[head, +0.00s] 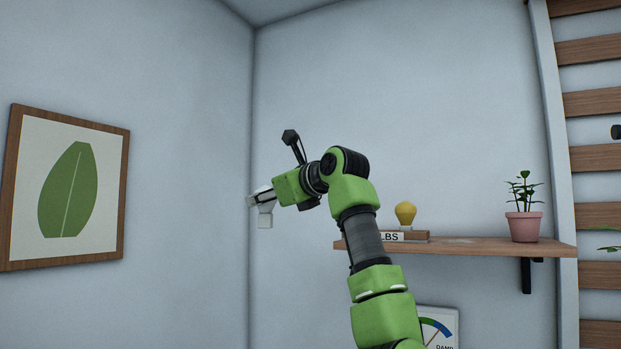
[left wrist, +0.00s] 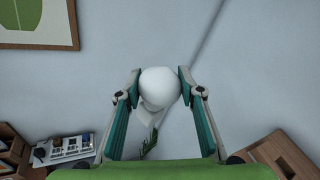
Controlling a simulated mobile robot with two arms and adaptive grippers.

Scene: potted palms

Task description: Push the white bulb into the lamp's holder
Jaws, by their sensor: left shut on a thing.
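My left gripper (head: 257,205) is raised near the corner of the walls in the head view, at the end of the green arm. In the left wrist view my left gripper (left wrist: 159,74) is shut on the white bulb (left wrist: 159,86), a round white ball between the two teal-lined fingers. A pale narrow shape shows just below the bulb there; I cannot tell whether it is the bulb's base or something behind it. In the head view I cannot clearly tell the bulb from the pale finger parts. My right gripper is not in view.
A wooden shelf (head: 490,246) at right carries a pink potted plant (head: 523,226) and a yellow bulb (head: 405,212) on a labelled box (head: 408,236). A framed leaf picture (head: 68,190) hangs left.

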